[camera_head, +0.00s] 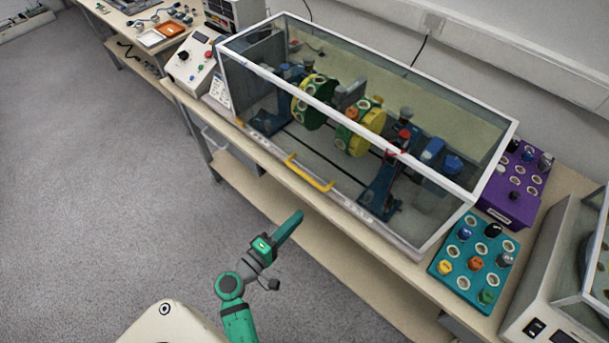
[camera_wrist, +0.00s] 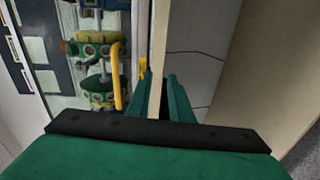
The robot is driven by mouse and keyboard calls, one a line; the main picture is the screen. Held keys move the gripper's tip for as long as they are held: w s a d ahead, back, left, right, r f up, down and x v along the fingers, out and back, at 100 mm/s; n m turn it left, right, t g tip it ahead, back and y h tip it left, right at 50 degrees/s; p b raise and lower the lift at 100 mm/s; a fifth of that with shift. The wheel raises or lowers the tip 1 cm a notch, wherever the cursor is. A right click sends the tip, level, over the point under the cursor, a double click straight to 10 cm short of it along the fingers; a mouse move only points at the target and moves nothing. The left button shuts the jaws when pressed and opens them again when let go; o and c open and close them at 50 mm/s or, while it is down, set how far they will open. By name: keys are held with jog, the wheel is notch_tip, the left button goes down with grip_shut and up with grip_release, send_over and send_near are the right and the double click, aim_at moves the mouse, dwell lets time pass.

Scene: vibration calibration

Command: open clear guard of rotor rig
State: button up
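The rotor rig's clear guard (camera_head: 370,75) is a long box of clear panels with a white frame. It is down over the rig on the bench. A yellow handle (camera_head: 310,173) is on its front lower edge; it also shows in the wrist view (camera_wrist: 116,78), left of the fingers. Inside, green and yellow discs (camera_head: 345,115) sit on a shaft between blue supports. My gripper (camera_head: 296,219) is in front of the bench, below the handle in the picture and apart from it. In the wrist view its green fingers (camera_wrist: 160,82) stand apart with nothing held between them.
A teal box of knobs (camera_head: 473,262) and a purple one (camera_head: 515,185) stand right of the guard. A grey control box (camera_head: 192,62) stands at its left. The bench (camera_head: 375,250) has a lower shelf. Grey floor (camera_head: 90,180) at the left is clear.

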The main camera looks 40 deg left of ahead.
aim_at(305, 175)
jog(key=a+r+t, duration=0.3)
jog(key=a+r, duration=0.2)
jog(key=r, duration=0.2)
jog(key=x, duration=1)
jog(key=shift+d+f, duration=0.1)
jog(key=shift+d, duration=0.2)
grip_shut()
